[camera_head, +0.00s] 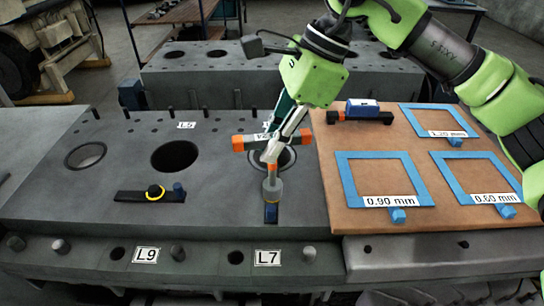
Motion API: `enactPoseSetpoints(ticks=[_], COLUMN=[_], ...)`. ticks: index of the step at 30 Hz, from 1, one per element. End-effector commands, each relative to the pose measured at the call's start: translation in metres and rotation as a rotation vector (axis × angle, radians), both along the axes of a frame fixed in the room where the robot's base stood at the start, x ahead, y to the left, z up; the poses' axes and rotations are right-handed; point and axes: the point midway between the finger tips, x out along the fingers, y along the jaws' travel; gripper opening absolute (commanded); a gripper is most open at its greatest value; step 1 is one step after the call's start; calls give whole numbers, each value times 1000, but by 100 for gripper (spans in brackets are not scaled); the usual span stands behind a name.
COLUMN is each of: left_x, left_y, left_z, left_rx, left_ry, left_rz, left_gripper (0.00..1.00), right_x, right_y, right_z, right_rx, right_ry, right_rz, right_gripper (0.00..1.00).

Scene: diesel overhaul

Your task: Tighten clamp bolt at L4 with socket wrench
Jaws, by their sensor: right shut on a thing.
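My right gripper (272,154) reaches down from the upper right over the engine block (120,215). It is shut on the socket wrench (245,142), which has orange and grey parts. The wrench's lower end, a grey and yellowish socket, points down just above or on a clamp (271,213) with a dark bar and blue end, beside a bore. I cannot tell whether the socket touches the bolt. A second clamp (150,195) with a yellow-ringed bolt and blue end lies to the left. A label behind the wrench is partly hidden. My left gripper is not in view.
Front labels L9 (145,255) and L7 (267,258) mark the block's side. A brown board (350,215) at right holds blue frames (346,182) with size labels and a black-and-blue tool (362,110). Another block (205,78) stands behind.

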Motion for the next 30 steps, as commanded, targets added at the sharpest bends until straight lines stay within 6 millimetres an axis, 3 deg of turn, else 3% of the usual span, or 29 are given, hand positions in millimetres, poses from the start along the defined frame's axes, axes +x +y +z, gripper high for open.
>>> enactPoseSetpoints(ticks=[3,13,30], left_x=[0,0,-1], left_y=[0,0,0], left_z=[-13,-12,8], left_rx=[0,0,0], left_ry=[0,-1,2], left_rz=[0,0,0], left_gripper=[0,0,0], right_x=[0,1,0], right_y=[0,0,0], right_z=[-2,1,18], right_rx=[1,0,0], right_ry=[-4,1,4], right_rz=[-93,-127,-28], right_gripper=[0,0,0])
